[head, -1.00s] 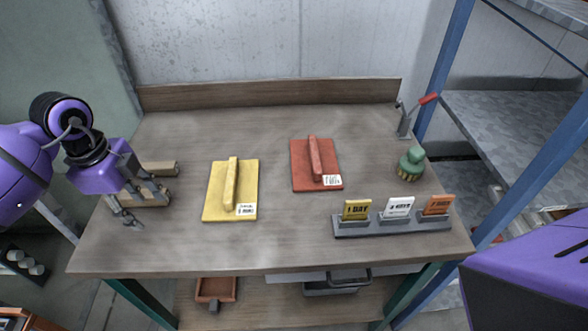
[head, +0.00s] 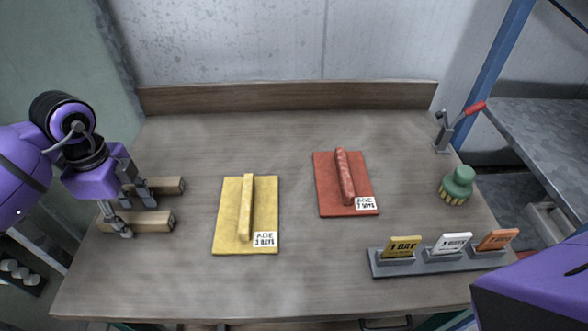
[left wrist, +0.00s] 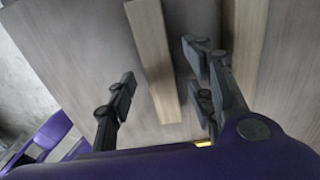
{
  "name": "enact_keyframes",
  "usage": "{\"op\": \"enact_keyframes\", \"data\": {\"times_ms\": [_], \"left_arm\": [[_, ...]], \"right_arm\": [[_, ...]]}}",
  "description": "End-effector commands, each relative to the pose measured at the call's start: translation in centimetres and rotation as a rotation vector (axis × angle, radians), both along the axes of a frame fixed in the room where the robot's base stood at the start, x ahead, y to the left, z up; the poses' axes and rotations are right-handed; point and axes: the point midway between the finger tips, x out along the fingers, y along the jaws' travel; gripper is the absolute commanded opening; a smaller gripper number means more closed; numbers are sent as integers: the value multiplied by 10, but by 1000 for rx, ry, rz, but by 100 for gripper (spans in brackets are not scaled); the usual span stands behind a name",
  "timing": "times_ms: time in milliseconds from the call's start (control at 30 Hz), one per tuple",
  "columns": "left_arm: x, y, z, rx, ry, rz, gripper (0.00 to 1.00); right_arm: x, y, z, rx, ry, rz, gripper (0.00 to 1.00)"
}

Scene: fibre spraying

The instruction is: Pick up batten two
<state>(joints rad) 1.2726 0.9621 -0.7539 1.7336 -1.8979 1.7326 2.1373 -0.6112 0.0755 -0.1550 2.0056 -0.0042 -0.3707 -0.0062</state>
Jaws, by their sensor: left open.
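Two pale wooden battens lie side by side at the left end of the workbench (head: 330,285): a far batten (head: 172,186) and a near batten (head: 155,221). I see no numbers on them, so I cannot tell which is batten two. My left gripper (head: 137,217) is open and empty at the battens, partly hiding them. In the left wrist view, one batten (left wrist: 153,60) lies between the spread fingers of the left gripper (left wrist: 165,92), and the other batten (left wrist: 245,45) lies to the right, partly behind a finger. My right gripper is out of view.

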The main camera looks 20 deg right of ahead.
Motion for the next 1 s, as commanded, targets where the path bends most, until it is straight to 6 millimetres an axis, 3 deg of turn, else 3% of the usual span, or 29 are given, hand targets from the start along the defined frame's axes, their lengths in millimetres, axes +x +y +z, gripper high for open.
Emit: {"op": "enact_keyframes", "data": {"times_ms": [33, 100, 333, 700, 1000], "left_arm": [[-1, 1, -18, 1, 9, 1, 48], [-1, 1, -23, 1, 6, 1, 48], [1, 0, -18, 1, -1, 1, 48], [0, 0, -19, 1, 0, 1, 1], [0, 0, -17, 0, 0, 0, 0]], "right_arm": [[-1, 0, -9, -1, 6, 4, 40], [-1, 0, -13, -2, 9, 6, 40], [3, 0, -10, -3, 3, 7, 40], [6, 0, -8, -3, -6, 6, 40], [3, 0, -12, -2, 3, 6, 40]]}}
